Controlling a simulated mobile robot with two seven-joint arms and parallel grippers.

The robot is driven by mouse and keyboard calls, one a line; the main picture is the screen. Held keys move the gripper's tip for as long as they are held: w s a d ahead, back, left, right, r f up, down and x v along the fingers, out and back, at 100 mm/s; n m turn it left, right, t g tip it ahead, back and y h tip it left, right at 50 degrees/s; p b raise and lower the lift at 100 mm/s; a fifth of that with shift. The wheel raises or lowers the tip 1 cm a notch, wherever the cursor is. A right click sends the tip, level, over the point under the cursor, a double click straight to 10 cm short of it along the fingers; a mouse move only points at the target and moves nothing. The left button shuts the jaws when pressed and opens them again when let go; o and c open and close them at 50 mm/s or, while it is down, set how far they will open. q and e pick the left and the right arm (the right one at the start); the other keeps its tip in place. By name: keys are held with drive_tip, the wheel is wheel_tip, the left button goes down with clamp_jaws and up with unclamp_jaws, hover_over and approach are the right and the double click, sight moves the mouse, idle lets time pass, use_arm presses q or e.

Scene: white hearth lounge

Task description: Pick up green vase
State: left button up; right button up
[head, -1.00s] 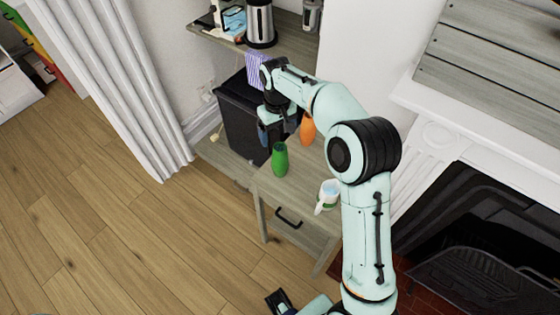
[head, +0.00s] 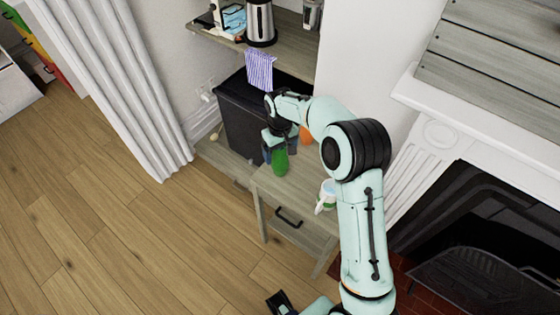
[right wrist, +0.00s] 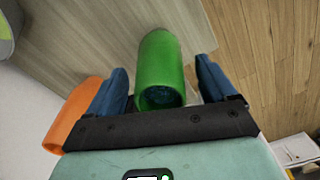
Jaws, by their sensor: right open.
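The green vase (head: 280,163) stands upright near the front left corner of the small wooden table (head: 298,200). My right gripper (head: 277,147) is over its upper part in the head view and hides its top. In the right wrist view the green vase (right wrist: 161,62) is between the two blue fingers of my right gripper (right wrist: 162,82), with a gap on each side. The gripper is open and empty.
An orange vase (head: 306,134) stands close behind, partly hidden by my arm; it also shows in the right wrist view (right wrist: 72,118). A black bin (head: 240,118) is behind, with a shelf above. Floor at left is clear.

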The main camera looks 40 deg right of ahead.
clamp_jaws()
